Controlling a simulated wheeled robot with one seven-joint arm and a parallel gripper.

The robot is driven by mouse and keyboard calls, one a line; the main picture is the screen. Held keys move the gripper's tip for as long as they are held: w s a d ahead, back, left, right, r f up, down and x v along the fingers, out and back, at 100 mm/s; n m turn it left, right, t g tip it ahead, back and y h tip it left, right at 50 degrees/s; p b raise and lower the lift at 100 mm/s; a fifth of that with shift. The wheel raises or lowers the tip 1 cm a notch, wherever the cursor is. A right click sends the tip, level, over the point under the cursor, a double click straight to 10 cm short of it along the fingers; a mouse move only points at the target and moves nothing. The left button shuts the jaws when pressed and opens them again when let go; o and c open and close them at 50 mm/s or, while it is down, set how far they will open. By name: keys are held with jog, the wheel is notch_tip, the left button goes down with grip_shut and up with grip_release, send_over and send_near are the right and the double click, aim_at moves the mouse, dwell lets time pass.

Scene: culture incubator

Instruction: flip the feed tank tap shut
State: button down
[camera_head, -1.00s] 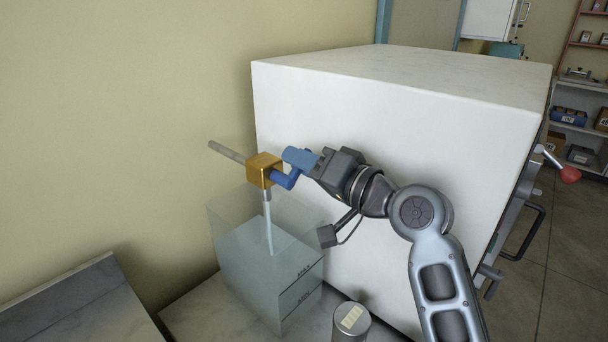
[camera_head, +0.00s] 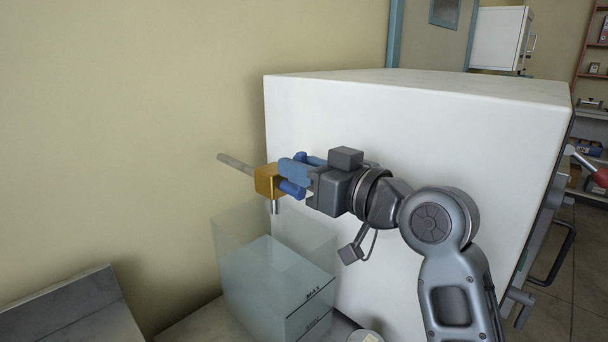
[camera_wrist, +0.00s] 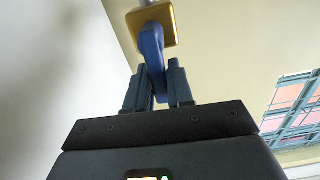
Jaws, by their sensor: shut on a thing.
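The feed tank tap has a brass body (camera_head: 266,180) on a grey pipe (camera_head: 236,165) from the wall. Its blue lever (camera_head: 292,189) comes off the right side of the body. My gripper (camera_head: 294,170) is shut on the lever, its blue fingers on both sides of it. In the wrist view the lever (camera_wrist: 152,45) runs from the brass body (camera_wrist: 152,22) down between my fingers (camera_wrist: 158,75). A short grey spout (camera_head: 275,207) points down with no stream below it. The clear feed tank (camera_head: 235,238) stands underneath, partly full, its surface near the MAX mark.
A big white incubator cabinet (camera_head: 420,110) stands close behind and right of my arm. A metal cylinder (camera_head: 365,336) shows at the bottom edge. A grey flat-topped unit (camera_head: 70,310) is at lower left. The wall is close behind the tap.

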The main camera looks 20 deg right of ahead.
jog(key=shift+a+n, duration=0.1)
jog(key=shift+n, duration=0.3)
jog(key=c, duration=1.1)
grip_release()
jog(key=b+v, duration=0.1)
jog(key=v, duration=0.7)
jog(key=shift+a, duration=0.1)
